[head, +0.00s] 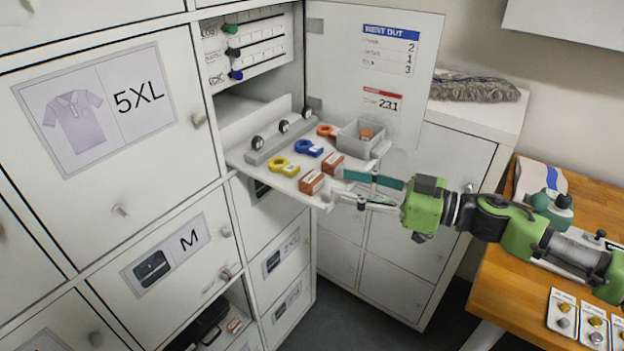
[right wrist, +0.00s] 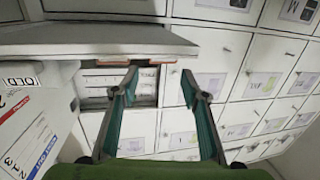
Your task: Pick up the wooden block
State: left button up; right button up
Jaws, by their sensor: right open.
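Two reddish-brown blocks that look wooden lie at the right side of a pulled-out white shelf in the head view: a front block (head: 313,182) near the shelf's corner and a second block (head: 332,163) behind it. Another reddish-brown piece (head: 366,134) sits in a small grey bin. My right gripper (head: 340,187) is open and empty at the shelf's right edge, its fingertips close beside the front block. I cannot tell whether they touch. In the right wrist view, its fingers (right wrist: 158,82) are apart, with thin orange strips (right wrist: 160,61) by the shelf edge. My left gripper is out of view.
The shelf (head: 250,152) also holds yellow (head: 283,167), blue (head: 308,148) and orange (head: 326,130) ring-ended pieces and a grey rail with black knobs. An open cabinet door (head: 345,75) stands behind. A wooden table (head: 510,295) is at the right.

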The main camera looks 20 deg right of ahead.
aim_at(320, 179)
jog(key=shift+w+a, duration=0.25)
jog(key=shift+a, duration=0.05)
jog(key=shift+w+a+r+p, duration=0.15)
jog(key=shift+w+a+p, duration=0.1)
jog(key=shift+a+p, duration=0.15)
jog(key=p+x, duration=0.2)
jog(key=x, duration=0.2)
jog(key=shift+w+a+f, duration=0.1)
jog(key=shift+a+f, duration=0.1)
jog(key=shift+f, duration=0.05)
jog(key=c, duration=0.6)
